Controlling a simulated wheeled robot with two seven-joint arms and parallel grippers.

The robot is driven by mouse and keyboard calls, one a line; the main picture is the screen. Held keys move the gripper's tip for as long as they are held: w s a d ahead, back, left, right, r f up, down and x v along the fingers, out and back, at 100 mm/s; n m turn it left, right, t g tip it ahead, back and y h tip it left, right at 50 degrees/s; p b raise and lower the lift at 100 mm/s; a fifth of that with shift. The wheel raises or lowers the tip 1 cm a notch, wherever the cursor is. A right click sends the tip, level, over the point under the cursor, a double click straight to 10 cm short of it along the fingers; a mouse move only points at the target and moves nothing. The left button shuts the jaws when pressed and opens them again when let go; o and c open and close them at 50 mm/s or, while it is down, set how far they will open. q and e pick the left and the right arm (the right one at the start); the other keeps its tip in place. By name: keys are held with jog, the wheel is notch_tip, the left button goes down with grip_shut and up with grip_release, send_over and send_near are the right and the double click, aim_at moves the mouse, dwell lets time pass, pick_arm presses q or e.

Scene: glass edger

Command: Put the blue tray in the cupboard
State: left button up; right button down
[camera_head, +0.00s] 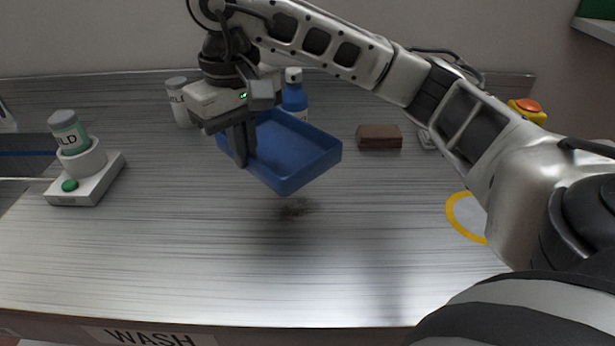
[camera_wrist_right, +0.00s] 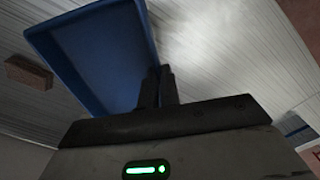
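The blue tray (camera_head: 295,158) is in the head view, left of centre, and looks held above the metal worktop, slightly tilted. My right gripper (camera_head: 243,158) comes down from above at the tray's left edge, its fingers closed on the tray wall. The right wrist view shows the tray (camera_wrist_right: 100,55) with the dark fingers (camera_wrist_right: 158,88) at its edge. My left gripper is in neither view. No cupboard can be made out in these views.
A blue bottle (camera_head: 295,97) stands behind the tray and a white canister (camera_head: 178,103) to its left. A brown block (camera_head: 379,137) lies right. A white device with a green button (camera_head: 70,185) holds a labelled jar (camera_head: 68,131). The front worktop is clear.

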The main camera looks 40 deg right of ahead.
aim_at(296, 151)
jog(key=d, duration=0.1)
jog(key=d+f, duration=0.1)
jog(key=d, duration=0.1)
jog(key=d+f, duration=0.1)
jog(key=shift+s+d, duration=0.2)
jog(key=shift+s, duration=0.15)
jog(key=d+f, duration=0.2)
jog(key=f, duration=0.1)
jog(key=d+f, duration=0.1)
jog(key=shift+s+d+f, duration=0.25)
jog(key=shift+d, duration=0.1)
jog(key=f, duration=0.1)
jog(key=d+f+p, duration=0.1)
jog(key=f, duration=0.1)
jog(key=shift+s+f, duration=0.1)
jog(key=shift+f, duration=0.55)
